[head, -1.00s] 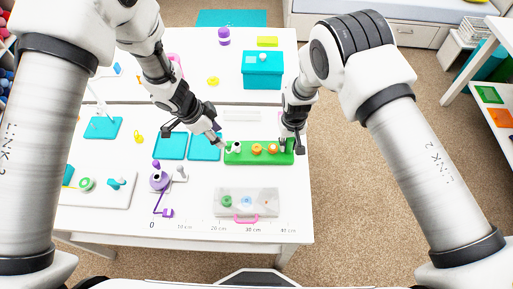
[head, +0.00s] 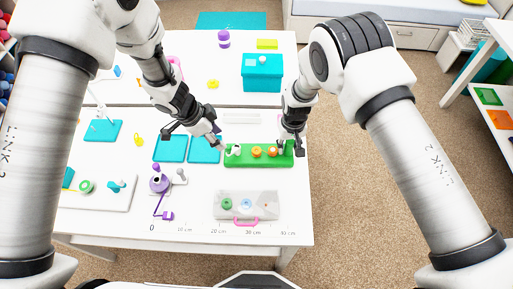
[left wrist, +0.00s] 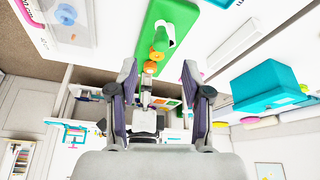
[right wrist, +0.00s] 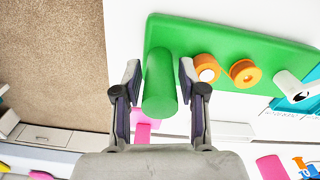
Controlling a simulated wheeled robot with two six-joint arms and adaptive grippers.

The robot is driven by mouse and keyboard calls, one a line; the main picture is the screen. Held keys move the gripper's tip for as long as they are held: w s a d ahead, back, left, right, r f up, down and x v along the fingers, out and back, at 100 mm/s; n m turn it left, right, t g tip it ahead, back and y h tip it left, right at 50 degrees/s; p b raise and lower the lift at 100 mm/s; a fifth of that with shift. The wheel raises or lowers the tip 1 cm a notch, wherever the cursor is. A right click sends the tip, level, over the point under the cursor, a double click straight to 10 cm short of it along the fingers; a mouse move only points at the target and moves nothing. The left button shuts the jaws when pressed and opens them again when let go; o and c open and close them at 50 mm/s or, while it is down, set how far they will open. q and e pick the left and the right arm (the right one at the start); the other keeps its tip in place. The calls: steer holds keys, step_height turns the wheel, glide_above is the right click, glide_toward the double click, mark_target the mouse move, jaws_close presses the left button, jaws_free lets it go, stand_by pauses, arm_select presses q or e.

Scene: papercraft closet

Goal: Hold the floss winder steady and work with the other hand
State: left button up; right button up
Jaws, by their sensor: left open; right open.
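A long green board (head: 259,161) lies at the right of the white table; it seems to be the floss winder. It carries two orange spools (right wrist: 244,73), a white piece with a dark spot (right wrist: 294,90) at its left end, and a green cylinder (right wrist: 159,85) at its right end. My right gripper (head: 291,149) is open, with its fingers on either side of the cylinder in the right wrist view. No finger clearly touches it. My left gripper (head: 214,146) is open and empty near the board's left end. The board (left wrist: 172,18) also shows in the left wrist view.
Two blue mats (head: 170,149) lie left of the board. A purple crank device (head: 159,183) and a clear tray with a pink handle (head: 262,203) stand nearer. A teal box (head: 262,72) stands behind. The table's right edge is close to my right gripper.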

steer(key=shift+r+p, duration=0.35)
steer(key=shift+r, duration=0.3)
steer(key=shift+o, duration=0.4)
steer(key=o, duration=0.5)
steer(key=c, duration=0.7)
steer(key=shift+o, duration=0.2)
step_height(320, 180, up, 8)
steer(key=p, duration=0.6)
